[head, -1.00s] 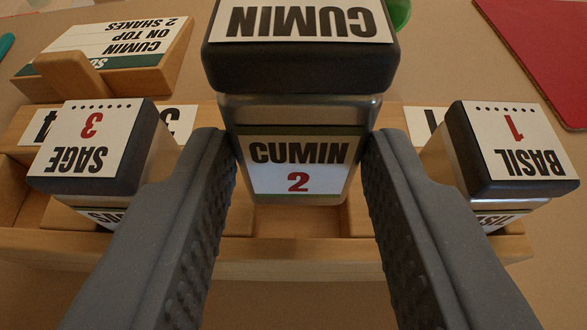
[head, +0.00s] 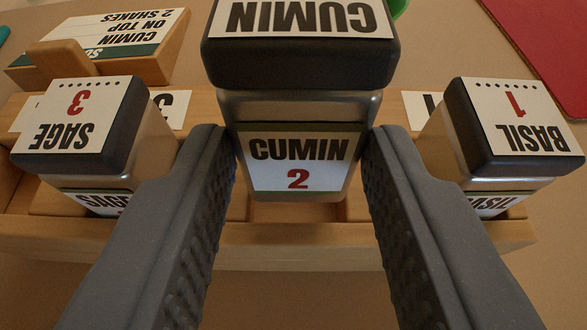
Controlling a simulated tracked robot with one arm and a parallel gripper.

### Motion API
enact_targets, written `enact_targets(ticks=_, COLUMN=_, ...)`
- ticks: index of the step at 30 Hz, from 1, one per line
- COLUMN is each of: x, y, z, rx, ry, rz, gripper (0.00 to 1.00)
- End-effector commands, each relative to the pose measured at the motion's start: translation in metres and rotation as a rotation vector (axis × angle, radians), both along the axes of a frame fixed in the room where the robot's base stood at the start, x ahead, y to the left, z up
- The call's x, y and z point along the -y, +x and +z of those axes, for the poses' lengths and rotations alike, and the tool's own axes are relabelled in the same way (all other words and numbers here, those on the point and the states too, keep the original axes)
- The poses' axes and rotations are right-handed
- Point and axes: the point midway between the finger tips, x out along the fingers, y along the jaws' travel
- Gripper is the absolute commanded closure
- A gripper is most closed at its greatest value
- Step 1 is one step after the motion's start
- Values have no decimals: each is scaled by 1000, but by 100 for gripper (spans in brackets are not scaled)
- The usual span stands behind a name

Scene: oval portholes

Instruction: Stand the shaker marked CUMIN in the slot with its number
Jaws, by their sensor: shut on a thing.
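The CUMIN shaker (head: 297,160) has a dark cap, a metal body and a label with a red 2. My gripper (head: 300,165) is shut on its body, one finger on each side, and holds it upright. It is over the middle of the wooden rack (head: 300,238), between the two other shakers. The shaker's bottom is partly visible; I cannot tell if it is inside the slot. The middle slot's number is hidden behind the shaker.
The SAGE shaker (head: 80,125), marked 3, stands in the rack at left. The BASIL shaker (head: 515,125), marked 1, stands at right. A wooden card holder (head: 105,50) is behind left. A red board (head: 545,45) lies behind right, and a green thing (head: 398,8) shows at the top.

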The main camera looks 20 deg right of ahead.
Motion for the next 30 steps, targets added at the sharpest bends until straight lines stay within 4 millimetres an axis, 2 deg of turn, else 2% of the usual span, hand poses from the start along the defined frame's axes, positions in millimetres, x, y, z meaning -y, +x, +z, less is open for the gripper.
enact_targets(ticks=30, x=-2, y=0, z=-7, rx=-1, ry=0, rz=2, gripper=100)
